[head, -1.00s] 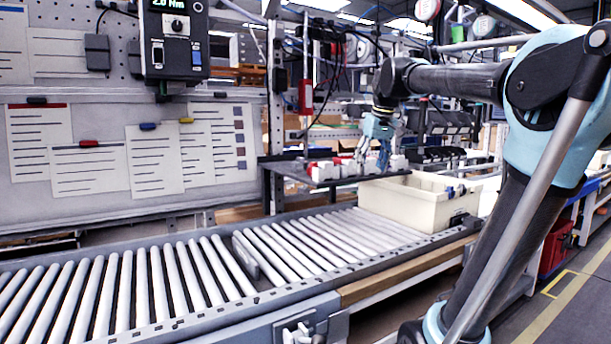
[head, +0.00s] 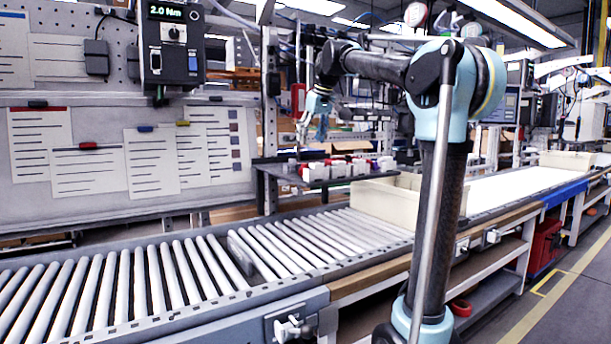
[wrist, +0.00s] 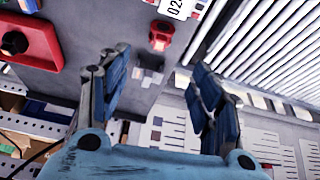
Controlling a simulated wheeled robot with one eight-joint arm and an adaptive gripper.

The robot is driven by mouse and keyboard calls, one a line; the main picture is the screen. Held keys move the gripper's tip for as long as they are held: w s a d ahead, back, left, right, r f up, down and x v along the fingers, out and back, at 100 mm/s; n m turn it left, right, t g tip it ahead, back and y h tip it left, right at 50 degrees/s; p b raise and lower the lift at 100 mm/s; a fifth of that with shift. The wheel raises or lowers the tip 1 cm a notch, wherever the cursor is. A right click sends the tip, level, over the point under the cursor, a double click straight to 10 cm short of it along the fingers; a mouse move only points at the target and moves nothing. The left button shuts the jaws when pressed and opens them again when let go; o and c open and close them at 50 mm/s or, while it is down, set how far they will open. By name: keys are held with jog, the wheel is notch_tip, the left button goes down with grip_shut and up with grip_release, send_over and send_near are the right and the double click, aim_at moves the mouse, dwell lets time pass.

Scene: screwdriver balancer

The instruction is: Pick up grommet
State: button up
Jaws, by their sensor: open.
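My gripper (head: 313,130) is above the dark shelf (head: 266,172) that stands behind the roller conveyor. In the wrist view, my gripper (wrist: 158,62) has its two blue fingers spread apart with nothing between them. Beyond the fingertips is a small red part (wrist: 160,36) on the grey shelf surface. A red holder (wrist: 28,45) with a round black piece (wrist: 14,43) lies at the upper left. Either could hold or be the grommet; I cannot tell which. In the head view the parts on the shelf are too small to single out a grommet.
Several white and red bins (head: 325,171) line the shelf's front edge. A cream crate (head: 385,208) sits on the conveyor (head: 150,285) to the right. A pegboard with paper sheets (head: 150,160) rises at the left. A labelled white box (wrist: 178,8) is near the wrist view's top.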

aim_at(305, 164)
jog(key=x, duration=1.2)
jog(key=shift+d+f, duration=0.15)
jog(key=shift+d, duration=0.05)
jog(key=c, duration=1)
